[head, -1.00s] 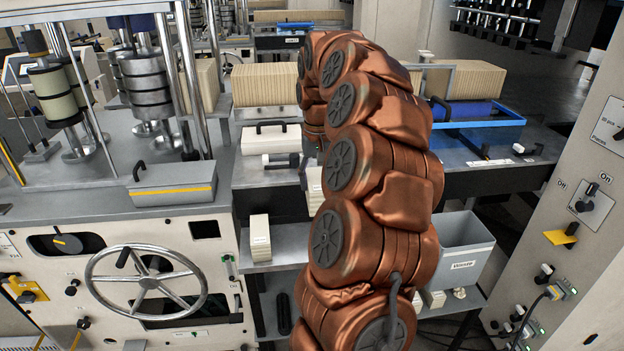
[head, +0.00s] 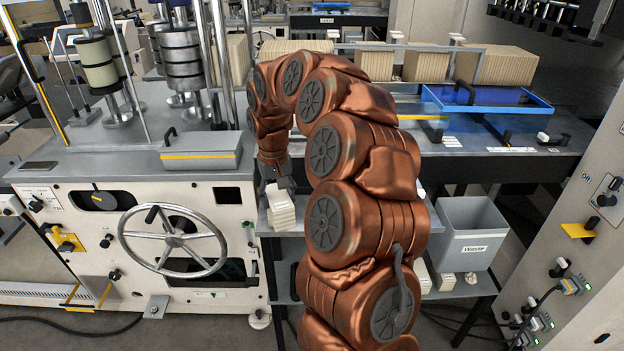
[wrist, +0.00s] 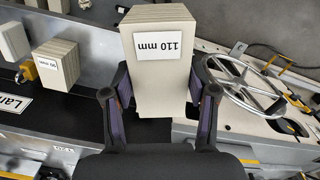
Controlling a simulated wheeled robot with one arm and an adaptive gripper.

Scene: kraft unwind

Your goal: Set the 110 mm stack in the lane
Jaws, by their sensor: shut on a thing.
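My gripper (wrist: 158,100) is shut on the 110 mm stack (wrist: 165,68), with one finger on each side. The stack is a block of cream sheets, and its white label appears upside down in the wrist view. In the head view the stack (head: 281,214) shows beneath my gripper (head: 277,186), by the grey shelf beside the handwheel. I cannot tell whether it touches the shelf. A black strip with a label partly reading "Lan" (wrist: 14,103) is at the left in the wrist view. A stack marked 90 mm (wrist: 57,65) stands by that strip, apart from my gripper.
The handwheel (wrist: 240,85) is close on the right in the wrist view; it also shows in the head view (head: 174,243). A grey waste bin (head: 470,240) stands at the right. A blue tray (head: 487,98) and several upright sheet blocks stand behind. My arm hides the middle shelf.

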